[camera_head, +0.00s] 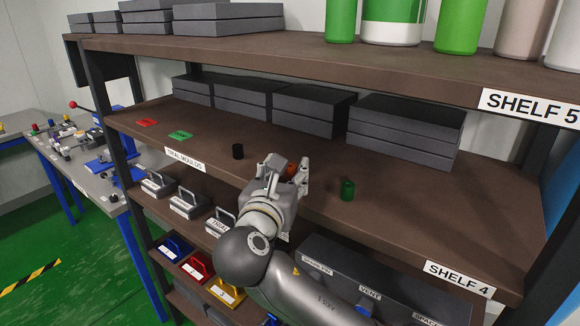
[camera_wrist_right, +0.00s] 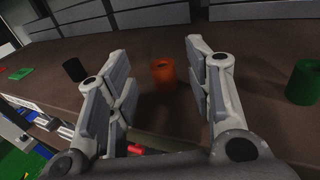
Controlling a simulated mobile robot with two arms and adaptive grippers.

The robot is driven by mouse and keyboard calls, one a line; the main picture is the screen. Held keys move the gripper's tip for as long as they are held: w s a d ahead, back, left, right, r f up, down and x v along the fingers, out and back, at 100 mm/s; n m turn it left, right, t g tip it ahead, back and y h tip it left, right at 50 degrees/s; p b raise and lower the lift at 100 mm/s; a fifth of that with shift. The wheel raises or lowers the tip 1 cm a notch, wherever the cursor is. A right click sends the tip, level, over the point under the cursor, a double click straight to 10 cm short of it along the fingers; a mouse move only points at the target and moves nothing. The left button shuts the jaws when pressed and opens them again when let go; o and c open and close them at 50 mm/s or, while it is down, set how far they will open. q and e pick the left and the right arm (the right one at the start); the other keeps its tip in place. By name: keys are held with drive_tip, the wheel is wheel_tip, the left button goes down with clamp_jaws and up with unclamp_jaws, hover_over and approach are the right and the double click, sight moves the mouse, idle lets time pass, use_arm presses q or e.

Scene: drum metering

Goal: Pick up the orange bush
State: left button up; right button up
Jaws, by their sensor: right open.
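The orange bush (camera_wrist_right: 163,72) is a small hollow cylinder standing upright on the brown shelf board. In the right wrist view it stands between and beyond the two fingers of my right gripper (camera_wrist_right: 158,85), which is open and empty. In the head view my right gripper (camera_head: 286,174) reaches over the shelf edge and hides most of the orange bush (camera_head: 291,169). My left gripper is not in view.
A black bush (camera_head: 238,151) stands to the left and a green bush (camera_head: 347,190) to the right on the same shelf (camera_head: 420,210). Grey boxes (camera_head: 405,130) line the back. Red and green flat pieces (camera_head: 180,135) lie at the left. An upper shelf (camera_head: 300,50) hangs above.

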sight(289, 169)
drive_tip(key=x, duration=0.2)
drive_tip(key=shift+w+d+p, duration=0.2)
drive_tip(key=shift+w+p, duration=0.1)
drive_tip(key=shift+p, duration=0.05)
drive_tip(key=shift+w+d, duration=0.1)
drive_tip(key=shift+w, duration=0.2)
drive_tip(key=shift+f, duration=0.1)
drive_tip(key=c, duration=1)
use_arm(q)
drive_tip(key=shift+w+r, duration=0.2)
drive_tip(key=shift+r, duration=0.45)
use_arm(e)
clamp_jaws()
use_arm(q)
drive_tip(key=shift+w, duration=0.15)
